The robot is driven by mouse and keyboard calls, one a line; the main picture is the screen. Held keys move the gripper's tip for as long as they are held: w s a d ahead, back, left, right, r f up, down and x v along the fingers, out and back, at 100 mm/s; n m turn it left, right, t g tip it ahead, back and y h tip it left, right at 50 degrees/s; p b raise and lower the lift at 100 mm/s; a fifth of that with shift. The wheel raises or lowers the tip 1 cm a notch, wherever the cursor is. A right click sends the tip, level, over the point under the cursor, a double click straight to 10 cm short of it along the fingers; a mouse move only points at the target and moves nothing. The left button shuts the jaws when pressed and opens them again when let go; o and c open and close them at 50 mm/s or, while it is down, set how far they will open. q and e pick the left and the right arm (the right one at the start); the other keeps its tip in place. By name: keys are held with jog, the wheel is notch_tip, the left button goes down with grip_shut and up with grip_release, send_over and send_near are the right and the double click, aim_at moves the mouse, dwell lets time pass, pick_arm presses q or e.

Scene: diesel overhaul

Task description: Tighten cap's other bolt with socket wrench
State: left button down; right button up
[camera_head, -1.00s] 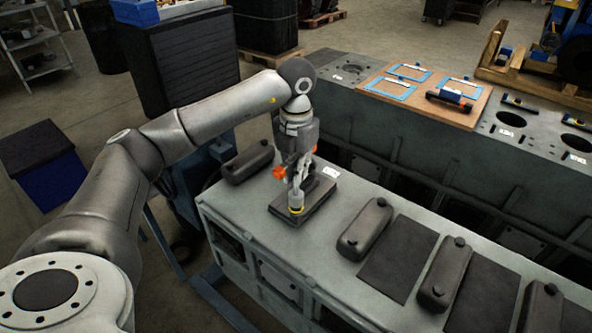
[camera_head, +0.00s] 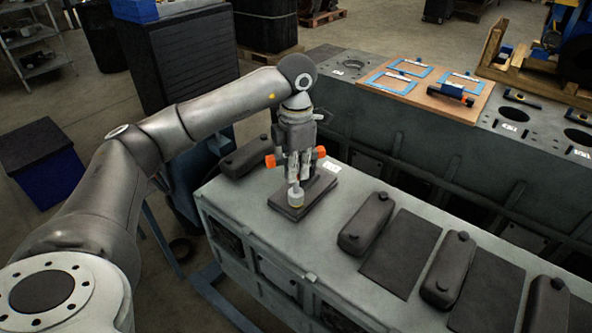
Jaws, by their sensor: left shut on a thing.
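My left gripper (camera_head: 297,180) comes down from the left over the dark rectangular cap plate (camera_head: 317,192) on the near grey engine block. It is shut on the socket wrench, whose orange parts (camera_head: 270,160) show on both sides of the fingers. The wrench's pale socket end (camera_head: 296,198) points down at the near part of the plate. I cannot tell whether it touches a bolt; the bolts are hidden or too small to see. My right gripper is not in view.
Dark lidded covers (camera_head: 366,224) and flat dark pads (camera_head: 401,254) lie along the block top to the right. Another dark cover (camera_head: 246,157) sits just left of the plate. Behind stands a second block with a wooden board (camera_head: 428,100) carrying blue frames.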

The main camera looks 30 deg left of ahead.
pick_arm(q)
jog(key=m+b, duration=0.1)
jog(key=m, duration=0.4)
jog(key=shift+m, duration=0.4)
jog(key=m+b, duration=0.1)
jog(key=m, duration=0.6)
jog(key=m+b, duration=0.1)
jog(key=m, duration=0.5)
jog(key=shift+f+m, duration=0.1)
jog(key=shift+m, duration=0.3)
jog(key=m, duration=0.6)
jog(key=shift+m, duration=0.4)
jog(key=shift+w+r+p, duration=0.1)
jog(key=shift+r+p, duration=0.25)
jog(key=shift+r, duration=0.5)
